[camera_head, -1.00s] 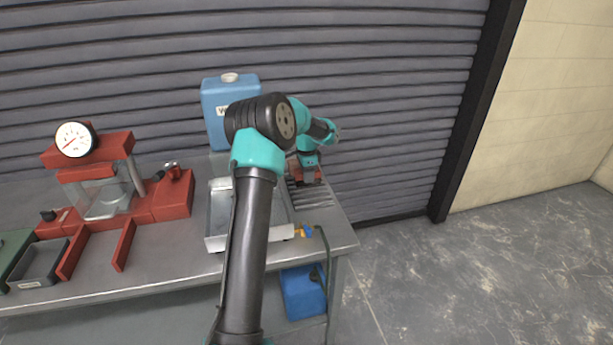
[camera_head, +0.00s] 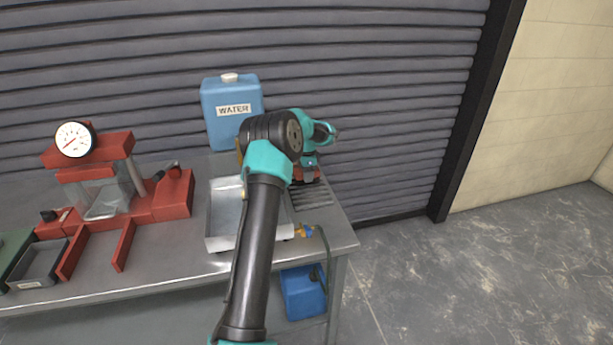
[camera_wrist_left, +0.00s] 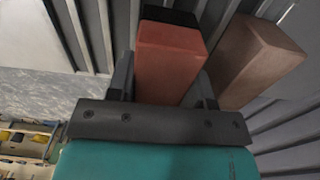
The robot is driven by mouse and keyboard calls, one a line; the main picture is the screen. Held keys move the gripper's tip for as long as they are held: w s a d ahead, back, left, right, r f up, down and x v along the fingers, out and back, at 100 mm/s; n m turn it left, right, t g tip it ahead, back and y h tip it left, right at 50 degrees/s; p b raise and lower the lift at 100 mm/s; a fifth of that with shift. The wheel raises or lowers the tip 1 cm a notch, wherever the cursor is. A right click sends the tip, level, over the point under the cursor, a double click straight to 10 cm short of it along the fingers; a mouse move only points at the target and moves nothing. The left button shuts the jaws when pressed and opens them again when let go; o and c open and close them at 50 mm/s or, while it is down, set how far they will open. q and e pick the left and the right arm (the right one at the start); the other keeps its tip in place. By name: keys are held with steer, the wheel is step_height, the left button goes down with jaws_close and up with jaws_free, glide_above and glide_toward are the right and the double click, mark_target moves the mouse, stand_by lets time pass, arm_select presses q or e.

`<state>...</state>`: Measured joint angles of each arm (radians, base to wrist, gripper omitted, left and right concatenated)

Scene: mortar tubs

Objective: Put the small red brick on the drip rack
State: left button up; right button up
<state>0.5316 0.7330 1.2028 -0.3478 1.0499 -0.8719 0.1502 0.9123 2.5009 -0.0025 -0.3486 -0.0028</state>
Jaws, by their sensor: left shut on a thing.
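My left gripper (camera_head: 307,174) is at the drip rack (camera_head: 313,198) on the right part of the bench. It is shut on the small red brick (camera_wrist_left: 168,62), which sits between its two fingers in the left wrist view. In that view the dark slats of the rack (camera_wrist_left: 104,30) run behind the brick. I cannot tell whether the brick touches the slats. In the head view the gripper and forearm hide most of the brick. My right gripper is not in view.
A browner brick (camera_wrist_left: 258,60) is close beside the held one. A metal tray (camera_head: 224,215) lies left of the rack, partly behind my arm. A blue water can (camera_head: 232,112) stands behind. A red press (camera_head: 160,195) with a gauge is at left.

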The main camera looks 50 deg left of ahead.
arm_select(q)
steer(key=shift+f, duration=0.45)
steer(key=shift+f, duration=0.15)
steer(key=o, duration=1.2)
step_height(320, 180, up, 12)
steer(key=shift+r, duration=0.1)
